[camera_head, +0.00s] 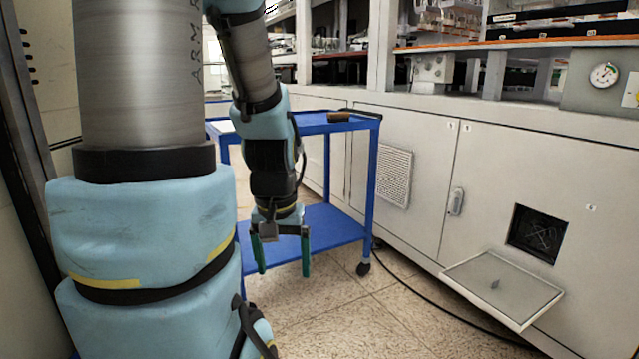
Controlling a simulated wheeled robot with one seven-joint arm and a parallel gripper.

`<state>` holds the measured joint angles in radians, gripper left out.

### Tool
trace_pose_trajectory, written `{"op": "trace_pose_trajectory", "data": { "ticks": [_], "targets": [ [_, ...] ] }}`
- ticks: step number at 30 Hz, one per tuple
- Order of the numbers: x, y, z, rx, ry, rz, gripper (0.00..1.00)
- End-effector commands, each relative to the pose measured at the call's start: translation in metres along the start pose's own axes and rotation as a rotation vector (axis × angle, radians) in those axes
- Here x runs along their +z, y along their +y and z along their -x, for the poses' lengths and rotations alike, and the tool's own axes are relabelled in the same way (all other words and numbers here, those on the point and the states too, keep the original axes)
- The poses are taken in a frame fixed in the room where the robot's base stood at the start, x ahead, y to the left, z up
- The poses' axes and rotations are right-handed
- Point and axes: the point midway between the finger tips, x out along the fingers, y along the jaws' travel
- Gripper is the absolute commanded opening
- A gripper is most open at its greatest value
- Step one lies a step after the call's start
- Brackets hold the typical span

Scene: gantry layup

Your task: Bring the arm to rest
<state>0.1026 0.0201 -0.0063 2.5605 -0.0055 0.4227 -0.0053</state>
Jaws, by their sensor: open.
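My arm fills the left half of the head view, with large grey and light-blue links close to the camera. My gripper (282,268) hangs at the end of the arm, pointing down. Its two green fingers are apart and nothing shows between them. It is seen in front of a blue cart (335,228); I cannot tell how far the fingers are from the cart's lower shelf.
A dark tool with a wooden handle (342,116) lies on the cart's top. A white cabinet (410,240) runs along the right, with a hatch panel (503,287) folded out below a dark opening (538,233). A black cable (425,303) lies on the tiled floor.

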Motion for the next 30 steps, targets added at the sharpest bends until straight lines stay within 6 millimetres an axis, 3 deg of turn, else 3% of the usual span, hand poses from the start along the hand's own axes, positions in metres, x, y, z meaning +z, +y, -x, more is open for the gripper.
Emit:
{"op": "trace_pose_trajectory", "data": {
  "ticks": [1,18,24,30],
  "targets": [
    [-0.005,0.0,0.033,0.0,0.0,0.0,0.9],
    [-0.029,0.001,0.204,0.0,0.001,-0.001,0.9],
    [-0.034,0.001,0.245,0.0,0.001,-0.001,0.9],
    [-0.036,0.001,0.257,0.0,0.001,-0.001,0.9]
  ]
}}
